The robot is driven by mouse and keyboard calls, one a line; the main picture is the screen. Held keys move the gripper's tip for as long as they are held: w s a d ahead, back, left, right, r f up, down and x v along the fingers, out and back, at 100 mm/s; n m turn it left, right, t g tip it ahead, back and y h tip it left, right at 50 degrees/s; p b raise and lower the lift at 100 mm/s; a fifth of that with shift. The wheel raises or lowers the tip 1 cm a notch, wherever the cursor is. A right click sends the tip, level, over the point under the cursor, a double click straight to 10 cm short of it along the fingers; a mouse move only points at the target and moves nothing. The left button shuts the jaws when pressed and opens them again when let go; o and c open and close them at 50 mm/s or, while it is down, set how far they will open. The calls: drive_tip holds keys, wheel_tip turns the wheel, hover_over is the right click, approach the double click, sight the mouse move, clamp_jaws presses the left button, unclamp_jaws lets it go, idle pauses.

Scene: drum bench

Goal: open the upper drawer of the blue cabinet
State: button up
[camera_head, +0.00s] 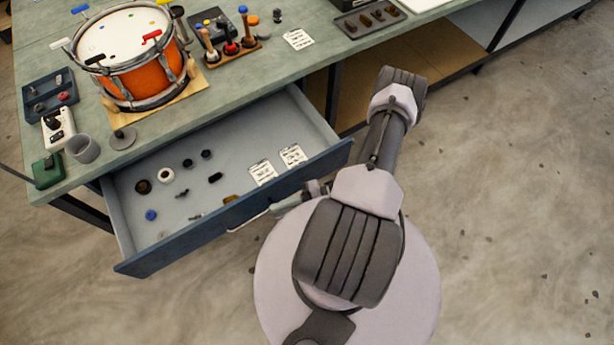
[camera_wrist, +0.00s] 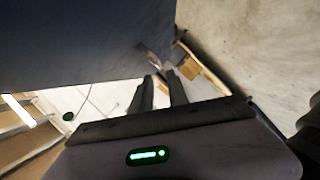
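The blue drawer (camera_head: 225,212) stands pulled far out from under the green benchtop, showing its pale inside. Its light bar handle (camera_head: 250,221) runs along the outer front. My gripper (camera_head: 308,192) is at the right end of this handle, partly hidden by my arm. In the wrist view, the two dark fingers (camera_wrist: 158,77) are close together at a silvery piece of the handle (camera_wrist: 151,59), beside the dark blue drawer front (camera_wrist: 75,45). They look shut on it, though the contact is hard to see. No other drawer is clearly visible.
The drawer holds several small parts and two white cards (camera_head: 262,172). On the benchtop (camera_head: 240,85) stand an orange drum (camera_head: 135,80), a tool rack (camera_head: 236,50), a grey cup (camera_head: 83,149) and a blue tray (camera_head: 50,96).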

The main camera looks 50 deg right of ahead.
drive_tip(key=v, duration=0.8)
drive_tip(key=shift+p, duration=0.3)
drive_tip(key=shift+d, duration=0.1)
